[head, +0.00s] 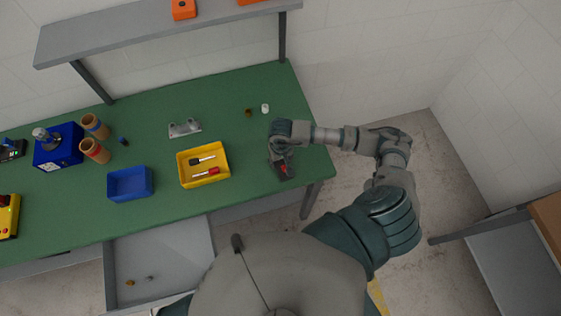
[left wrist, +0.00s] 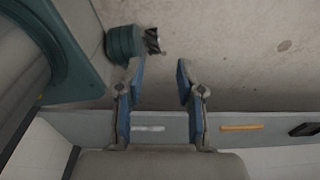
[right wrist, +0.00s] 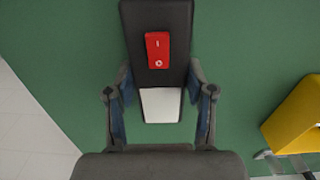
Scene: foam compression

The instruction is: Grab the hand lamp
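The hand lamp (right wrist: 158,22) is a dark body with a red rocker switch and a white panel, lying on the green table. In the head view the hand lamp (head: 289,173) shows near the table's right end, partly hidden under my right gripper (head: 279,157). In the right wrist view my right gripper (right wrist: 160,78) is open, with one finger on each side of the lamp's lower part. Green table shows beside the white panel; whether the fingertips touch the dark body I cannot tell. My left gripper (left wrist: 156,68) is open and empty, away from the table, above the floor.
A yellow bin (head: 221,179) with screwdrivers stands left of the lamp, and a blue bin (head: 130,197) further left. A metal bracket (head: 184,128) and two small cylinders lie behind. A grey shelf (head: 130,27) overhangs the back. An open drawer (head: 190,243) juts out in front.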

